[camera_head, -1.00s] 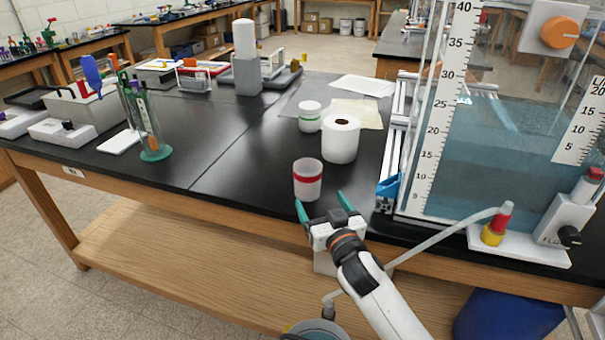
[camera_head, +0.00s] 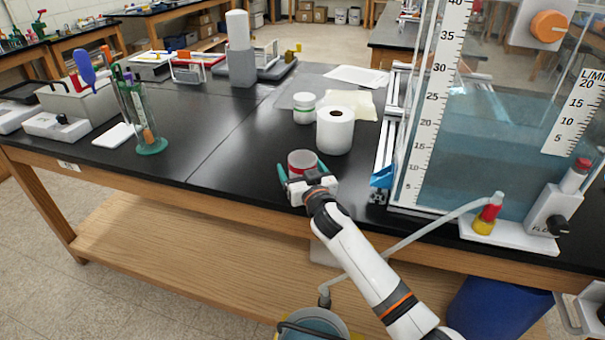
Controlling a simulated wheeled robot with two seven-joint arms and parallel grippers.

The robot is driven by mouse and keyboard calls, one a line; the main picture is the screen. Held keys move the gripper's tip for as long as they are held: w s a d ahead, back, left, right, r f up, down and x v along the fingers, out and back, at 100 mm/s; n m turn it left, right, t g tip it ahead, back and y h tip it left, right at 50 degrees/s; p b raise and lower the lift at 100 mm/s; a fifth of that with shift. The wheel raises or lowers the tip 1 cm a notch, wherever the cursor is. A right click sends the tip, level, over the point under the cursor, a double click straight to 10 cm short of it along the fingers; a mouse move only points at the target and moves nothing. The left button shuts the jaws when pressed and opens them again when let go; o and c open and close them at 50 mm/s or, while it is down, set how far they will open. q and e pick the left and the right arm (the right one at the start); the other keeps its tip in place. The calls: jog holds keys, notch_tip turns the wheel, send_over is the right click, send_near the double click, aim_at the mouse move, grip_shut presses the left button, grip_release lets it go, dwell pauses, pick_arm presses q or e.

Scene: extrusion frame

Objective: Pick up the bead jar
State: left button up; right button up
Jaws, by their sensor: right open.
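A small translucent jar with a red band (camera_head: 301,161) stands upright near the front edge of the black bench; it looks like the bead jar, though its contents are not clear. My right gripper (camera_head: 303,170) is open, with its teal fingers on the left and right sides of this jar. The gripper body hides the jar's lower front. I cannot tell whether the fingers touch it. Another small white jar with a green band (camera_head: 304,107) stands farther back. My left gripper is not in view.
A white paper roll (camera_head: 335,132) stands behind and right of the red-banded jar. A water tank (camera_head: 480,135) with a scale is at the right. A glass with pens (camera_head: 145,125) stands at the left. The bench's middle left is clear.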

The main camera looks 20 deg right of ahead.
jog(key=c, duration=1.1)
